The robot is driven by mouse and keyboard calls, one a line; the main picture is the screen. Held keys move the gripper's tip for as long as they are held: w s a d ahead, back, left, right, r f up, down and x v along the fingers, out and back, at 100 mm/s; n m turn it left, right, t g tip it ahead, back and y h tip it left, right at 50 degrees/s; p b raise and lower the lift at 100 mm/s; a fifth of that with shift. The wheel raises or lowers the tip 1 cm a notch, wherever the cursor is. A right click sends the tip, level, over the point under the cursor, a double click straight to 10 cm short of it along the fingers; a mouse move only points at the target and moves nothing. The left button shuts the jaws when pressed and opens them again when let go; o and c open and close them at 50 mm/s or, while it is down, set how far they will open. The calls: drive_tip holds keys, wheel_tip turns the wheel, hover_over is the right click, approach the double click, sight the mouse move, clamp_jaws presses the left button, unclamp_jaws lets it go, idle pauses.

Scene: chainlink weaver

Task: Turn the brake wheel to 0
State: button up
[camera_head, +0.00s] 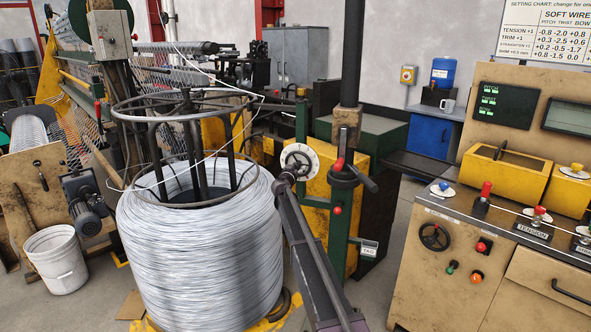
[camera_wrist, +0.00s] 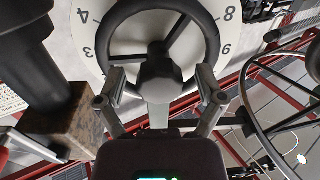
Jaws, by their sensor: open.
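The brake wheel (camera_wrist: 212,45) is a black three-spoke handwheel with a dark hub, set in front of a white numbered dial (camera_wrist: 85,34). In the wrist view several digits show at the dial's left and right edges; a 0 mark cannot be made out. In the head view the white dial (camera_head: 310,166) sits on the machine behind the wire coil, partly covered by my arm's end. My gripper (camera_wrist: 160,80) is open, with its two fingers apart on either side of the hub, overlapping the lower rim in the picture. Contact with the wheel cannot be told.
A big wire coil (camera_head: 200,255) with a ring frame stands left of my arm. A dark post (camera_head: 349,55) with a red-knobbed lever (camera_head: 338,165) stands just right of the dial. The control console (camera_head: 450,290) is at right, with open floor before it.

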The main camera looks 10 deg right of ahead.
drive_tip(key=c, duration=1.2)
drive_tip(key=shift+o, duration=0.2)
